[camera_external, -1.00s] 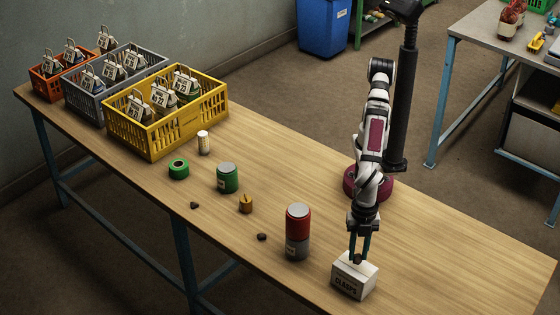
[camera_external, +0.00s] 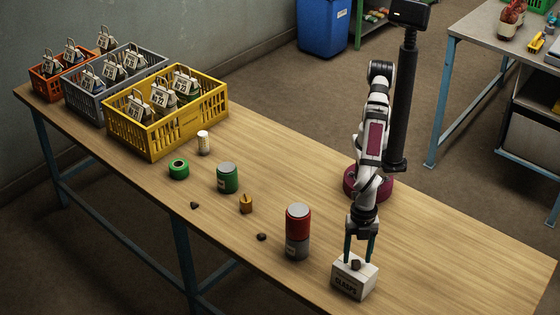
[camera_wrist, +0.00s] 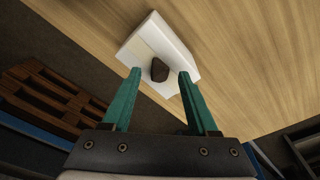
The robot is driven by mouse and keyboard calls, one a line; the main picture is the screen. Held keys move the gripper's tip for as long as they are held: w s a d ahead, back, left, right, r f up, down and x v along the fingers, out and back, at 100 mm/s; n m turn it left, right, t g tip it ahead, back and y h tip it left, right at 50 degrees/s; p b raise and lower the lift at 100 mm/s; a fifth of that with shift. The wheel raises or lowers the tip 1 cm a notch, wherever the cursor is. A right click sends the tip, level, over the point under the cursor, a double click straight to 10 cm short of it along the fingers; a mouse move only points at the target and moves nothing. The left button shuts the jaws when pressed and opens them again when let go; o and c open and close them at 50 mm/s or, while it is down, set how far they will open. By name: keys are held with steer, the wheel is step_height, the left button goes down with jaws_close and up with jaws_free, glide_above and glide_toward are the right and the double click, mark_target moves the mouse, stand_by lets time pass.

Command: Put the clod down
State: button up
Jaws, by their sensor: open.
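The dark brown clod (camera_external: 356,265) rests on top of a white box (camera_external: 347,283) with dark lettering, near the table's front edge. In the wrist view the clod (camera_wrist: 159,70) sits on the white box (camera_wrist: 172,40), between and just beyond my fingertips. My gripper (camera_external: 360,258) points down over the box, its two teal fingers apart. It also shows open and empty in the wrist view (camera_wrist: 159,73). I cannot tell whether a fingertip touches the clod or the box.
A red and grey can (camera_external: 298,232) stands left of the box. Two other dark clods (camera_external: 262,237) (camera_external: 194,205), a green can (camera_external: 227,178) and a green roll (camera_external: 179,169) lie further left. Crates of sacks, including a yellow crate (camera_external: 150,143), stand at the far left. The table's right is clear.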

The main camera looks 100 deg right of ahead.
step_height(320, 180, up, 11)
steer(key=d, duration=0.1)
steer(key=w+d+r+m, duration=0.1)
steer(key=w+d+m, duration=0.25)
steer(key=d, duration=0.35)
steer(key=w+d+r+m, duration=0.2)
steer(key=w+d+m, duration=0.15)
steer(key=d, duration=0.35)
steer(key=s+d+f+m, duration=0.1)
steer(key=s+d+m, duration=0.2)
steer(key=d+m, duration=0.5)
steer(key=s+d+f+m, duration=0.1)
steer(key=s+d+m, duration=0.2)
steer(key=d+m, duration=0.4)
steer(key=d, duration=0.7)
steer(key=shift+s+m+g, duration=0.3)
steer(key=shift+s+m, duration=0.1)
